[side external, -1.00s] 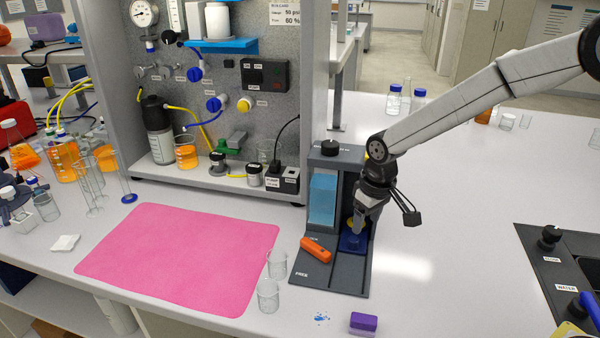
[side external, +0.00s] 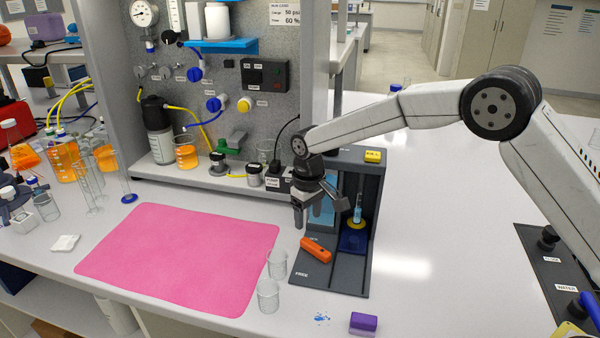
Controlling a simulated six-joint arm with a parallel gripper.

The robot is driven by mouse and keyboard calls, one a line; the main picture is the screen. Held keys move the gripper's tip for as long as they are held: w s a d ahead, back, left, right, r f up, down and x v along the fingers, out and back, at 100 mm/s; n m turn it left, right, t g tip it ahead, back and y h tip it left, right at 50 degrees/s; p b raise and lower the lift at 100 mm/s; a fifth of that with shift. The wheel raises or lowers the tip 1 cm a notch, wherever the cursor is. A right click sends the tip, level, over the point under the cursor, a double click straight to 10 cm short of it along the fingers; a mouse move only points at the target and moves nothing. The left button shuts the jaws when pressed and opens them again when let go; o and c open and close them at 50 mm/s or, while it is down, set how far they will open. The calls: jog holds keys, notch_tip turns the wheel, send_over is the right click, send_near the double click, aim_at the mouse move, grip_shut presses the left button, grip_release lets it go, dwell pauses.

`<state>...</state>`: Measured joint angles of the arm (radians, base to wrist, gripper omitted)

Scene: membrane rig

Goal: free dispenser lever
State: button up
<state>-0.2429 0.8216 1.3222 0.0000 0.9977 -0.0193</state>
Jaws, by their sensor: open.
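The dispenser (side external: 340,282) is a dark grey stand with a light blue reservoir, largely hidden behind my gripper. Its orange lever (side external: 316,249) lies low on the left of the base, between two small labels; the lower one reads "FREE". My gripper (side external: 299,222) is open and points down. It hangs just above and to the left of the lever, apart from it as far as I can tell. On the right side of the dispenser, a blue block (side external: 354,242) sits under a yellow ring and a light blue upright piece.
Two clear beakers (side external: 268,296) stand just left of the dispenser base, beside a pink mat (side external: 180,258). A purple-topped block (side external: 363,323) lies in front. The rig panel (side external: 240,120) rises behind on the left. The bench to the right is mostly clear.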

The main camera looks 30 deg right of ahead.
aim_at(308, 240)
jog(key=shift+f, duration=3.9)
grip_shut()
